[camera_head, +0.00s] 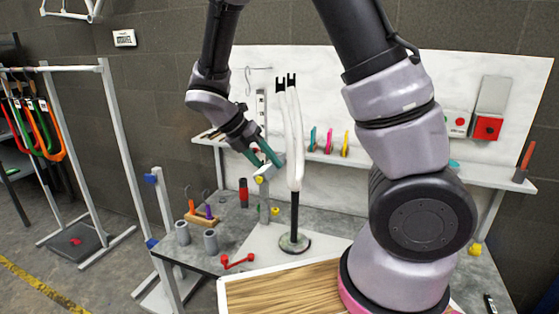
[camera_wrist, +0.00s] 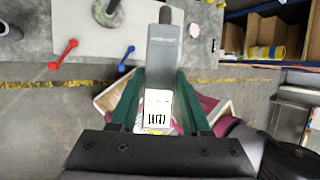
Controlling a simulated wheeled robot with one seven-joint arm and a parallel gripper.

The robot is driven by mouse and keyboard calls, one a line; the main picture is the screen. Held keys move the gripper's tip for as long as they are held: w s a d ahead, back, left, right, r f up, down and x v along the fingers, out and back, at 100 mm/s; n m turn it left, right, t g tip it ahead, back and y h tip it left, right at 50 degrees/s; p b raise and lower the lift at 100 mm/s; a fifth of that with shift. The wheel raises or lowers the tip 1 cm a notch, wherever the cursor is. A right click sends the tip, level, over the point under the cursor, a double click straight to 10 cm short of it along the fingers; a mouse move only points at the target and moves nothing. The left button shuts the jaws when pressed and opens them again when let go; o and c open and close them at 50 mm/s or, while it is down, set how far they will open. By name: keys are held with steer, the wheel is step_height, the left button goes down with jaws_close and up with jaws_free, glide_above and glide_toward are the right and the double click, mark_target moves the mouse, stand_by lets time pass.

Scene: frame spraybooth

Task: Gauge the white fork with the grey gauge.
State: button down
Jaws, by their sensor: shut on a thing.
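The white fork (camera_head: 294,140) stands upright in the head view, its two pale legs ending in dark tips at the top. It is held on a dark post with a round base (camera_head: 294,243). My gripper (camera_head: 267,158), with green fingers, is just left of the fork's legs in that picture; I cannot tell the gap in depth. In the wrist view my gripper (camera_wrist: 163,78) is shut on the grey gauge (camera_wrist: 164,48). The gauge has a small white display with dark marks, and its narrow dark end points away from the fingers. The fork's legs are not clear in the wrist view.
A red double-ended tool (camera_head: 237,261) lies on the bench, left of the base. A shelf (camera_head: 335,158) with small coloured tools runs behind the fork. A wooden board (camera_head: 280,291) is in front.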

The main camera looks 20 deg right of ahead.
steer(key=shift+s+d+r+n, duration=0.1)
steer(key=shift+r+n, duration=0.05)
steer(key=shift+n, duration=0.15)
steer(key=shift+w+d, duration=0.75)
steer(key=shift+w, duration=0.3)
steer(key=shift+w+d, duration=0.7)
steer(key=shift+w, duration=0.3)
steer(key=shift+w+d, duration=0.55)
steer(key=shift+w, duration=0.25)
stand_by(1.2)
steer(key=shift+s+a, duration=0.1)
steer(key=shift+s+a, duration=0.75)
steer(key=shift+s, duration=0.3)
steer(key=shift+s+a, duration=0.75)
steer(key=shift+s, duration=0.35)
steer(key=shift+s+a, duration=0.75)
steer(key=shift+s, duration=0.3)
